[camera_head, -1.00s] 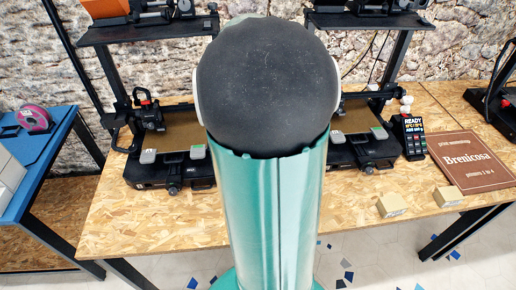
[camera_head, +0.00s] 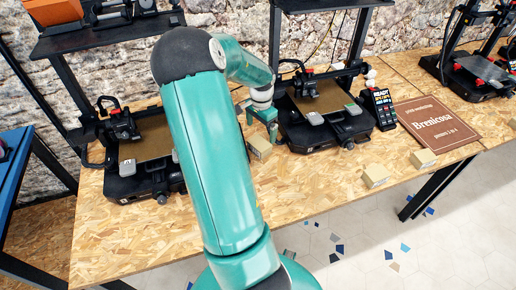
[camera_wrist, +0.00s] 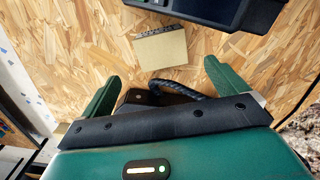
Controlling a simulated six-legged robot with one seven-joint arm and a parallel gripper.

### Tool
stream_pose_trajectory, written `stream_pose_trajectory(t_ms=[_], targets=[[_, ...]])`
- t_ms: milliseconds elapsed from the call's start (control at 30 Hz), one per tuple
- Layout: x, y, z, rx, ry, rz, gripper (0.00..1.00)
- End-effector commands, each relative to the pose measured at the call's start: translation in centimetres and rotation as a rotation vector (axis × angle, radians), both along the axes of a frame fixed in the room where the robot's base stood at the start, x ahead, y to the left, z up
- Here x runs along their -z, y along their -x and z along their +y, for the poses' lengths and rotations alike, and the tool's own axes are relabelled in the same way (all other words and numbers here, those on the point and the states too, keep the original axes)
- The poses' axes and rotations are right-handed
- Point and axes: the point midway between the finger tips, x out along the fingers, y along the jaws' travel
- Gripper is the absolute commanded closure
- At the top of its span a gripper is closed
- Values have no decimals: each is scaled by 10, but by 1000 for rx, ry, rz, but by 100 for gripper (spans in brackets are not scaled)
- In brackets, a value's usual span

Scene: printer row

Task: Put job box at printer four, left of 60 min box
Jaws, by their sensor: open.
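A small tan box (camera_head: 259,146) stands on the wooden table between two printers, just below my gripper (camera_head: 264,121) in the head view. In the wrist view this box (camera_wrist: 160,47) lies beyond my open, empty gripper (camera_wrist: 161,80), clear of both green fingers, with dark marks along one edge. Two more tan boxes, one nearer the middle (camera_head: 375,176) and one farther right (camera_head: 423,158), sit near the table's front edge. No box label is readable, so I cannot tell which is the job box or the 60 min box.
A black printer (camera_head: 323,113) stands right of my gripper; its dark edge (camera_wrist: 225,12) shows close to the box in the wrist view. Another printer (camera_head: 142,153) is partly behind my arm. A "READY" display (camera_head: 381,108) and a brown Brenicosa sign (camera_head: 437,126) lie farther right.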

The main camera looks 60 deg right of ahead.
Motion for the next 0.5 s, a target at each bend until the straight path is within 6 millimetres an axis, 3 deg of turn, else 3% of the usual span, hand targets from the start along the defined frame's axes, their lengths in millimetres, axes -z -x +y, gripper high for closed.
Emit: stream_pose_trajectory(t_ms=[100, 500], targets=[[22, 1, 0, 1, -2, 1, 2], [60, -5, 1, 0, -2, 2, 2]])
